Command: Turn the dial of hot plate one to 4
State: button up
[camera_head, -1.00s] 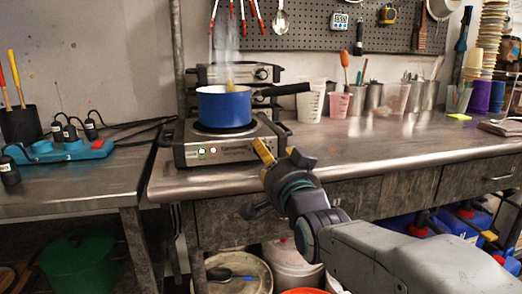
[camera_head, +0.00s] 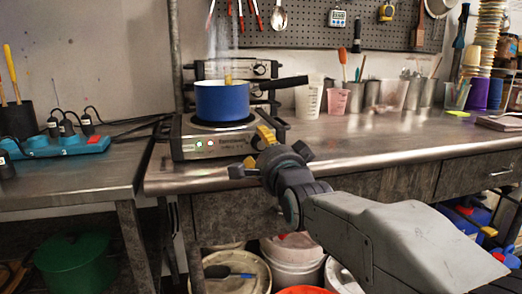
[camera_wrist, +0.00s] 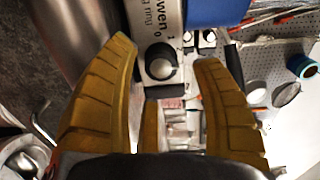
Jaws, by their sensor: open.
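A silver hot plate (camera_head: 190,146) stands near the front edge of the steel bench, with a blue pot (camera_head: 222,101) on top. Its round dial (camera_wrist: 160,68) shows in the wrist view on the front panel, with a printed 0 beside it; other marks and the setting are too small to read. In the head view my gripper hides the dial. My gripper (camera_head: 256,150) is at the right end of the front panel. In the wrist view its yellow fingers (camera_wrist: 166,55) are open, one on each side of the dial; I cannot tell whether they touch it.
The pot's black handle (camera_head: 282,83) sticks out to the right above the plate, and vapour rises from the pot. More hot plates (camera_head: 255,70) stand behind. Cups (camera_head: 337,101) are farther right; the bench front there is clear. A blue power strip (camera_head: 65,146) lies left.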

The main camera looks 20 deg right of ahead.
aim_at(260, 143)
jog(key=shift+w, duration=1.45)
jog(key=shift+c, duration=0.2)
jog(key=c, duration=1.2)
jog(key=shift+o, duration=0.2)
jog(key=shift+b, duration=0.3)
jog(key=shift+m+b, duration=0.5)
jog(key=shift+m, duration=0.6)
jog(key=shift+r+m+b, duration=0.15)
jog(key=shift+m+b, duration=0.4)
jog(key=shift+m, duration=1.05)
jog(key=shift+r, duration=0.1)
